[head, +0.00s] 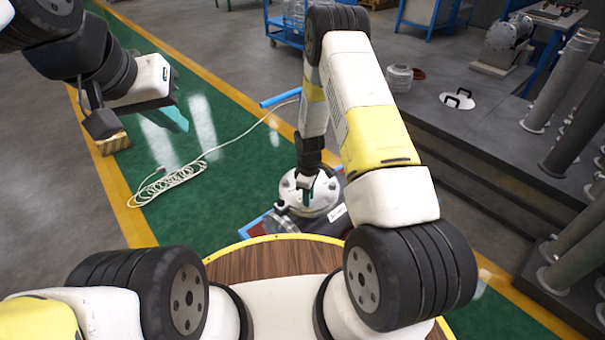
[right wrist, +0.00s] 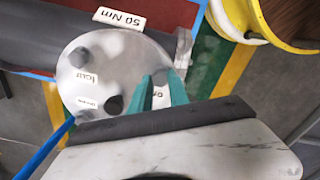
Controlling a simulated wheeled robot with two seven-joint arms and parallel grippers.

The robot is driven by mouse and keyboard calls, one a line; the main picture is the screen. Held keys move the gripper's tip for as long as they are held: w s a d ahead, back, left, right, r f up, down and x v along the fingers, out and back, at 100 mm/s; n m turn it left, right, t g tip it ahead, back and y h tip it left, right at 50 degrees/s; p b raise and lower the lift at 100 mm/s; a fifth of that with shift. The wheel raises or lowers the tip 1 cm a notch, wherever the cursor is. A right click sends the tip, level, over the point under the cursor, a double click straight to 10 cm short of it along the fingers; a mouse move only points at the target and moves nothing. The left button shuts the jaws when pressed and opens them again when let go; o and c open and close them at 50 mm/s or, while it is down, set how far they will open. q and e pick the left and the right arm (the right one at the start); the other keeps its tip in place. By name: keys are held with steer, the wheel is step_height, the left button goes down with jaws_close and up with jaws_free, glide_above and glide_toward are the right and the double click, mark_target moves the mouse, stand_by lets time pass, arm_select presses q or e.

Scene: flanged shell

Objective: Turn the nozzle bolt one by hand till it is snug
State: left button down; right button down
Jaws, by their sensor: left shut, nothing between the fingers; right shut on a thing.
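The round metal flange (head: 325,204) lies below my right arm in the head view, and it fills the left-middle of the right wrist view (right wrist: 90,75). It carries dark bolt heads and small labels; one label (right wrist: 87,79) appears to read "four". My right gripper (head: 308,194) points down at the flange. Its teal fingers (right wrist: 159,86) are closed around a bolt at the flange's right side, beside a partly covered label that starts with "o". The fingers hide most of this bolt, so its seating cannot be told. My left gripper (head: 178,120) is shut and empty, far to the left above the green floor.
A "50 Nm" tag (right wrist: 120,18) lies beside the flange. A blue rod (right wrist: 45,148) crosses near the flange's lower left. A coiled pale cable (head: 170,183) lies on the green floor. A grey step with metal pipes (head: 560,80) stands at the right.

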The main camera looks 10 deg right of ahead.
steer(key=shift+m, duration=0.3)
steer(key=m, duration=0.5)
steer(key=shift+m, duration=0.3)
steer(key=m, duration=0.5)
steer(key=shift+r, duration=0.1)
steer(key=shift+m, duration=0.4)
steer(key=c, duration=1.2)
jaws_free()
steer(key=shift+c, duration=0.2)
step_height(320, 180, up, 8)
steer(key=shift+f, duration=0.15)
